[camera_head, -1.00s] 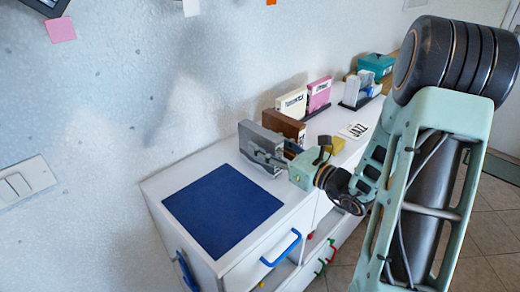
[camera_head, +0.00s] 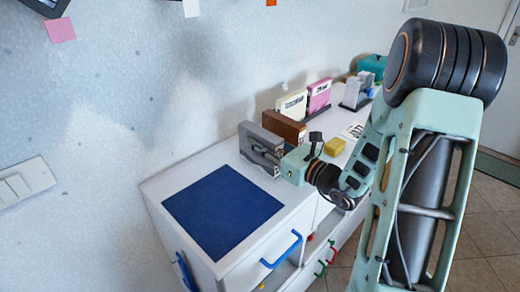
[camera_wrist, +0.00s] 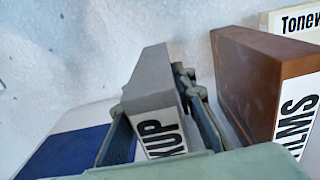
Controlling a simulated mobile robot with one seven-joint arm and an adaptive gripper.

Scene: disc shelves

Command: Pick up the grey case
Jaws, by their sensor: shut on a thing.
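The grey case (camera_head: 252,134) stands upright on the white cabinet top, just behind the blue mat. My gripper (camera_head: 268,156) reaches in from the right and is shut on the case. In the wrist view the grey case (camera_wrist: 152,78) sits between the two dark fingers of my gripper (camera_wrist: 165,120), one on each side. Its label ends in "KUP"; the rest is hidden. The lower part of the case is hidden by my gripper, and no clear gap shows under it.
A brown case (camera_head: 285,128) stands close on the right of the grey one. Cream (camera_head: 292,104) and pink (camera_head: 319,96) cases stand farther back. A yellow block (camera_head: 335,146) lies behind my gripper. The blue mat (camera_head: 224,211) is bare. The wall is close behind.

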